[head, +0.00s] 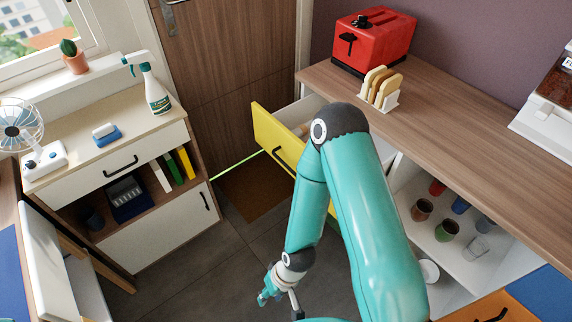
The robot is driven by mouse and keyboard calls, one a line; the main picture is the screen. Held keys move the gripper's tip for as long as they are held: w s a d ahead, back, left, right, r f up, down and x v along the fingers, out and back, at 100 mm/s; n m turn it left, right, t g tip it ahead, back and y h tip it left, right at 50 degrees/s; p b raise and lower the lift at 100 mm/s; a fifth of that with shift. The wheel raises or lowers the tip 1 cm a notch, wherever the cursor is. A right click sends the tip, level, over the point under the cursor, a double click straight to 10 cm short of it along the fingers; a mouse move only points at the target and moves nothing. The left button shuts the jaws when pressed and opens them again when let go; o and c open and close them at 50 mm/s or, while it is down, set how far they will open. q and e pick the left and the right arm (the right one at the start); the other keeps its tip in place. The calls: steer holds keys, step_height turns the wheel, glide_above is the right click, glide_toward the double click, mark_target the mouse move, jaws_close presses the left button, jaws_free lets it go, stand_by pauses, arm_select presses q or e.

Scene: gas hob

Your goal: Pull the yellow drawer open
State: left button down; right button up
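The yellow drawer (266,135) is under the wooden counter. It stands out from the cabinet, and part of its pale inside shows behind the front. Its dark handle (280,157) is on the yellow front. My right arm crosses in front of the drawer's right part and hides it. My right gripper (266,294) is low in the view, below and apart from the handle. It is small and seen at an angle, so I cannot tell whether its fingers are open or shut. My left gripper is not in view.
A red toaster (374,42) and a rack of toast (381,90) stand on the counter (455,118). Open shelves with several cups are below it. A white cabinet (160,226) stands at the left. Dark floor (225,262) and a brown mat (252,190) lie between.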

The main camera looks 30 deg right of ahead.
steer(key=w+d+f+m+t+h+b, duration=0.2)
steer(key=w+f+m+t+b, duration=0.25)
steer(key=w+b, duration=0.65)
steer(key=m+t+h+b, duration=1)
steer(key=m+h+b, duration=0.5)
steer(key=m+b, duration=0.35)
glide_toward(286, 164)
steer(key=shift+n, duration=0.4)
steer(key=x, duration=0.6)
steer(key=b+x, duration=0.1)
steer(key=x, duration=0.3)
steer(key=shift+f, duration=0.35)
